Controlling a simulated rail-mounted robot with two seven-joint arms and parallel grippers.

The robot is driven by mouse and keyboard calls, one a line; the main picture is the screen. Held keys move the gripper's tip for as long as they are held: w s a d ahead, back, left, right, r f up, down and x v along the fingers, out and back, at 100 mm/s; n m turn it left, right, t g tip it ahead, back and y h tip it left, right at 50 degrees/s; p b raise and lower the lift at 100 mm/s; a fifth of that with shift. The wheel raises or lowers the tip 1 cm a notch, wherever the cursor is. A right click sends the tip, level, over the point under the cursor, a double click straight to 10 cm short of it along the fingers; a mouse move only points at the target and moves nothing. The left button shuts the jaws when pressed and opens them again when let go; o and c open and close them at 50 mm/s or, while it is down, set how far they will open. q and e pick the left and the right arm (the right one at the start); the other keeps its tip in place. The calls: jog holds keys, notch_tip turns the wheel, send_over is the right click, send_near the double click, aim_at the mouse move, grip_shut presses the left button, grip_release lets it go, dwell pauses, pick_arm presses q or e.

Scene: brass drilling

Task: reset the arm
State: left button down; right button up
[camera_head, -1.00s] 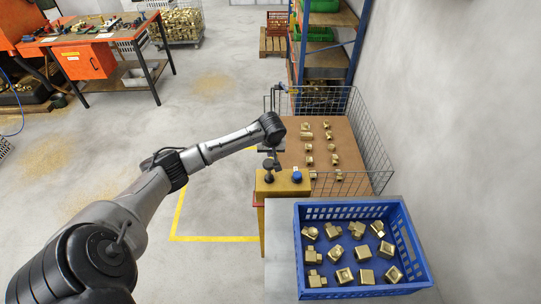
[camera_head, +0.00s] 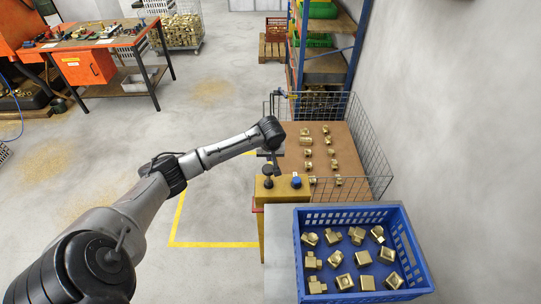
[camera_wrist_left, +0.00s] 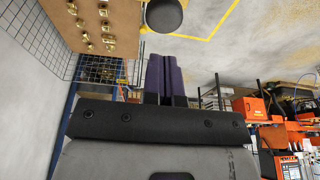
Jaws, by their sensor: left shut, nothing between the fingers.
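My left arm comes in from the left in the head view, and its wrist hangs over the near left edge of the brown board. The left gripper (camera_head: 276,164) points down close to the yellow box with a black knob and a blue knob; its fingers are small and partly hidden there. In the left wrist view the fingers of the left gripper (camera_wrist_left: 165,75) are together, with nothing between them. A dark round knob (camera_wrist_left: 164,15) shows beyond the fingertips. My right gripper is in neither view.
A yellow control box (camera_head: 283,188) stands at the front of the brown board (camera_head: 335,145), which carries brass fittings inside a wire fence (camera_head: 372,150). A blue crate (camera_head: 415,262) of brass fittings stands nearer. A shelf rack (camera_head: 325,65) stands behind. Open floor lies left.

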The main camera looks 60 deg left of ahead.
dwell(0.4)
pick_arm(q)
jog(key=w+d+r+m+t+y, duration=0.35)
jog(key=d+r+m, duration=0.35)
jog(key=r+m, duration=0.45)
jog(key=s+d+f+m+t+h, duration=0.1)
jog(key=d+m+t, duration=0.1)
jog(key=d, duration=0.3)
jog(key=s+d+m+t+h, duration=0.1)
jog(key=d+m, duration=0.2)
jog(key=d, duration=0.2)
jog(key=s+d+f+h, duration=0.2)
jog(key=s+d+f, duration=0.3)
jog(key=s+d, duration=0.6)
jog(key=s+d+f+n+g+h, duration=0.1)
jog(key=s+d+f+g, duration=0.15)
jog(key=s+f, duration=0.55)
jog(key=s+d+f+n+g+h, duration=0.2)
jog(key=s+d+f, duration=0.2)
jog(key=s, duration=0.7)
notch_tip(320, 180, up, 15)
jog(key=p, duration=1.4)
jog(key=shift+w+a+p, duration=0.2)
jog(key=shift+w+p, duration=0.05)
jog(key=shift+p, duration=0.15)
